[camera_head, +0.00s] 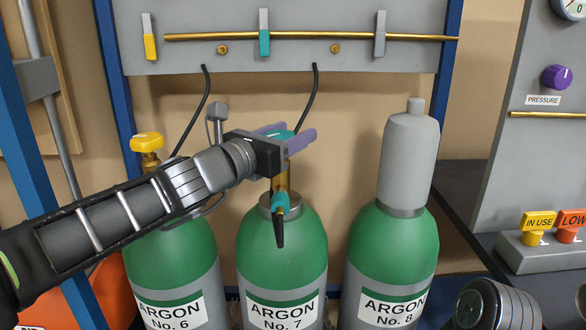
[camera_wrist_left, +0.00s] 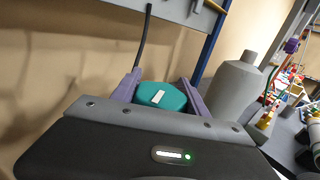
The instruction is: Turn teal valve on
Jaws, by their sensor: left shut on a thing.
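The teal valve knob (camera_wrist_left: 160,97) sits on top of the brass stem (camera_head: 282,178) of the middle green cylinder, labelled Argon No. 7 (camera_head: 282,250). In the head view the knob is mostly hidden by my gripper. My left gripper (camera_head: 288,137) comes in from the left. Its two purple fingers are shut on the knob, one on each side, as the left wrist view also shows (camera_wrist_left: 160,92). A white mark shows on the knob's top. A teal fitting (camera_head: 279,204) with a black hose end hangs at the stem. My right gripper does not show.
A yellow-valved cylinder, Argon No. 6 (camera_head: 168,255), stands at left, and a grey-capped cylinder, Argon No. 8 (camera_head: 392,250), at right. A grey panel (camera_head: 300,60) with yellow, teal and grey levers is behind. A console with a purple knob (camera_head: 556,77) is at far right.

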